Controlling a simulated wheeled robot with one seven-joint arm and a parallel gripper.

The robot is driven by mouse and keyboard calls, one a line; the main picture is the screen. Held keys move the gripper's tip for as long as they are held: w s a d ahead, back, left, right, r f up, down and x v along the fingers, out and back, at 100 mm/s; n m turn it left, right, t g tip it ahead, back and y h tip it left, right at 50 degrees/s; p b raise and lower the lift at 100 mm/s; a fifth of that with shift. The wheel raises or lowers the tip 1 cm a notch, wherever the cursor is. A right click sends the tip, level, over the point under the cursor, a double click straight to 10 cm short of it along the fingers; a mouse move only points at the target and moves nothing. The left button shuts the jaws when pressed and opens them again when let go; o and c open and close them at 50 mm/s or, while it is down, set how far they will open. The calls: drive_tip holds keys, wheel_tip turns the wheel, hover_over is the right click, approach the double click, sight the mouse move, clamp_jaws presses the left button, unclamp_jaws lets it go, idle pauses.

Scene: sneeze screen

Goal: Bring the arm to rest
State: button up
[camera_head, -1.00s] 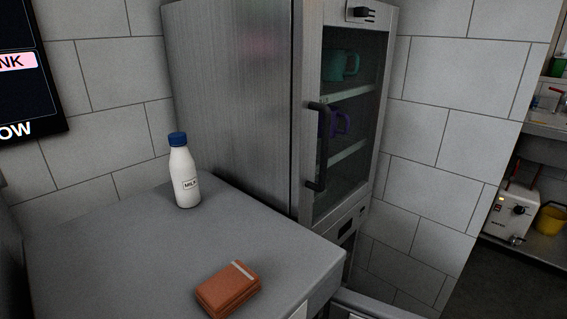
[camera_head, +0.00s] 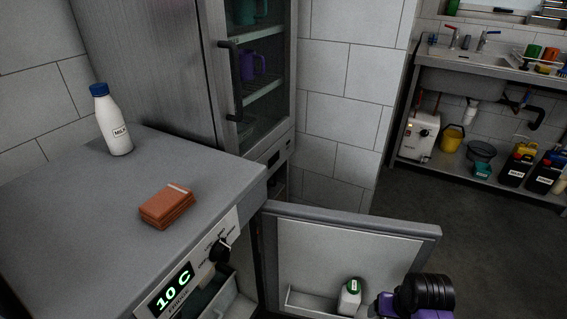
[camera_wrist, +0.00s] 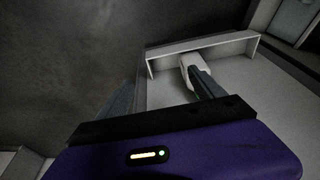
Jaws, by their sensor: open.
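My gripper (camera_wrist: 163,92) shows in the wrist view as a purple palm with two dark fingers spread apart. It is open. A white object in the door shelf (camera_wrist: 187,62), probably the small white bottle with a green cap (camera_head: 349,298) of the head view, lies partly behind one finger; I cannot tell whether they touch. In the head view my purple and black wrist (camera_head: 410,297) is at the bottom right, beside the bottle and in front of the open fridge door (camera_head: 340,250). The fingers are hidden there.
The open door of the counter fridge juts out into the room. On the grey counter (camera_head: 70,215) stand a milk bottle (camera_head: 115,125) and a brown block (camera_head: 167,207). A tall glass-door cabinet (camera_head: 150,75) stands behind. The dark floor (camera_head: 460,220) at right is clear.

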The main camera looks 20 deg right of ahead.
drive_tip(key=w+d+r+t+h, duration=0.2)
drive_tip(key=w+r+t, duration=0.2)
drive_tip(key=w+r, duration=0.1)
drive_tip(key=a+r+t+h, duration=0.2)
drive_tip(key=a+r+t, duration=0.2)
drive_tip(key=a+r, duration=0.15)
drive_tip(key=s+a+r+n+t+y, duration=0.2)
drive_tip(key=s+a+r+n+y, duration=0.3)
drive_tip(key=s+a, duration=0.55)
drive_tip(key=s+a+r+n+t+y, duration=0.15)
drive_tip(key=s+a+r, duration=0.55)
drive_tip(key=s, duration=0.7)
wheel_tip(320, 180, up, 12)
drive_tip(key=p, duration=1.2)
drive_tip(key=shift+n+t+h+p, duration=0.35)
drive_tip(key=shift+t+h+p, duration=0.05)
drive_tip(key=shift+t+h, duration=0.05)
drive_tip(key=shift+f, duration=0.15)
